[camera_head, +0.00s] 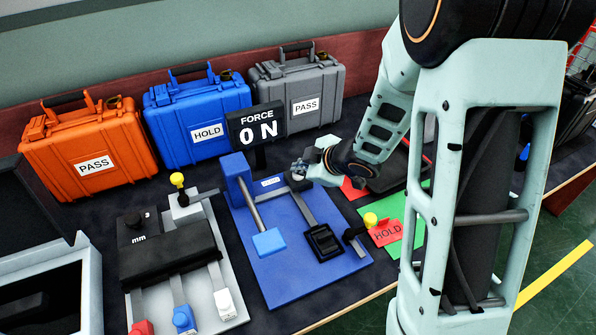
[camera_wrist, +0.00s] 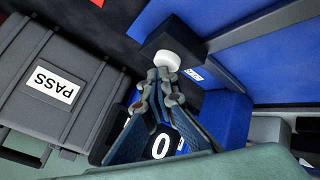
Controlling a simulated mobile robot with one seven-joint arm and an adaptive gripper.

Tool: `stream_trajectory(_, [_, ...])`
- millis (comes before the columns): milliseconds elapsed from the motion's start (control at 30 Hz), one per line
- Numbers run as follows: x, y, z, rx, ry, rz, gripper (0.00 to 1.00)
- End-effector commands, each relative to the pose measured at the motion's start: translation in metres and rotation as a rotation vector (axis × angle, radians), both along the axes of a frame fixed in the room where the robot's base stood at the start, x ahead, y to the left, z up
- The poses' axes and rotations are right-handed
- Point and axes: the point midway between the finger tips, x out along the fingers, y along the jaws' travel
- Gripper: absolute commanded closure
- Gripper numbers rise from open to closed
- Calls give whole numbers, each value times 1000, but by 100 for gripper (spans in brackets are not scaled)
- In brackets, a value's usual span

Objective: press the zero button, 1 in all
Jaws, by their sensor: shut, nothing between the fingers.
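The white round zero button (camera_wrist: 167,61) sits on a small black block (camera_wrist: 185,45) in the wrist view. My gripper (camera_wrist: 160,76) is shut and empty, its fingertips overlapping the button's lower edge; I cannot tell whether they touch it. In the head view my gripper (camera_head: 303,172) is over the back right of the blue test device (camera_head: 285,270), and it hides most of the button there. A black display (camera_head: 257,125) behind the device reads FORCE 0 N. Part of it also shows between my fingers in the wrist view (camera_wrist: 160,147).
Orange (camera_head: 90,150), blue (camera_head: 200,120) and grey (camera_head: 300,90) cases stand along the back. A grey fixture (camera_head: 235,290) with colored parts is at left.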

Motion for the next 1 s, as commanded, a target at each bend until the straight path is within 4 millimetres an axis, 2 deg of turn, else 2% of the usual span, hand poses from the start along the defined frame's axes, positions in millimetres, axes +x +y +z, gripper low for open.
stream_trajectory(367, [0, 0, 19, -1, 2, -1, 100])
stream_trajectory(767, [0, 0, 21, -1, 0, -1, 100])
stream_trajectory(1000, [0, 0, 42, 0, 0, 0, 100])
